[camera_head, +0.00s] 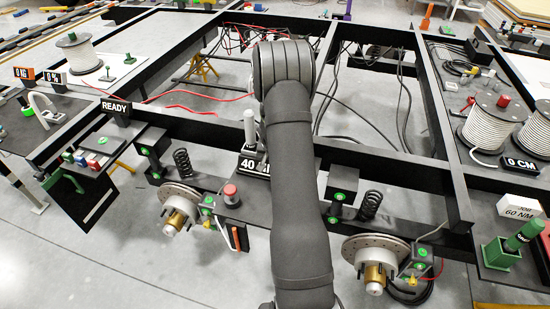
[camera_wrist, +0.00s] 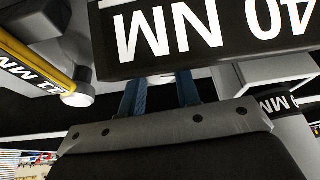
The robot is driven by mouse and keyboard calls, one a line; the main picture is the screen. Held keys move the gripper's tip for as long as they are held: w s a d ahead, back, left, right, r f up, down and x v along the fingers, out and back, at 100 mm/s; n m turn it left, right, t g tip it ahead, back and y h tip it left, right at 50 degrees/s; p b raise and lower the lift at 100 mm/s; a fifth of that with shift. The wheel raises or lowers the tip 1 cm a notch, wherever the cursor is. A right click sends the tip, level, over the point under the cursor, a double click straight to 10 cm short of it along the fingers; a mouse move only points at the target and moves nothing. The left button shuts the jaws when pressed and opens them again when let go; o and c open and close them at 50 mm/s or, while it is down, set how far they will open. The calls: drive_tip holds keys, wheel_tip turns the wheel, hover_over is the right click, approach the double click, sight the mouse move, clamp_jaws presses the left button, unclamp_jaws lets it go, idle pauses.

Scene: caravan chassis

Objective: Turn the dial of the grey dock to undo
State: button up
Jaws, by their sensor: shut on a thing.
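A black sign reading 40 NM (camera_head: 249,165) stands by an upright grey post (camera_head: 249,124) at the middle of the chassis, partly behind my arm. This appears to be the grey dock; its dial is hidden in the head view. The sign is large and upside down in the wrist view (camera_wrist: 215,35). There, my gripper's two blue fingers (camera_wrist: 160,92) reach under the sign, apart from each other. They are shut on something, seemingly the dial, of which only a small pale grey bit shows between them. My gripper is hidden behind my arm in the head view.
A yellow tool with a black lettered label (camera_wrist: 38,65) lies close on the left in the wrist view; another labelled sign (camera_wrist: 277,103) is close on the right. Brake discs (camera_head: 183,204) and coil springs (camera_head: 183,163) flank my arm. Cables (camera_head: 405,105) hang behind.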

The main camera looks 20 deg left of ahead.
drive_tip(key=o, duration=0.7)
drive_tip(key=v, duration=1.7)
drive_tip(key=shift+r, duration=0.25)
drive_tip(key=shift+o, duration=1.4)
drive_tip(key=shift+w+a+f, duration=0.1)
drive_tip(key=shift+w+f, duration=0.05)
drive_tip(key=shift+f, duration=0.05)
drive_tip(key=x, duration=1.7)
drive_tip(key=shift+f, duration=0.2)
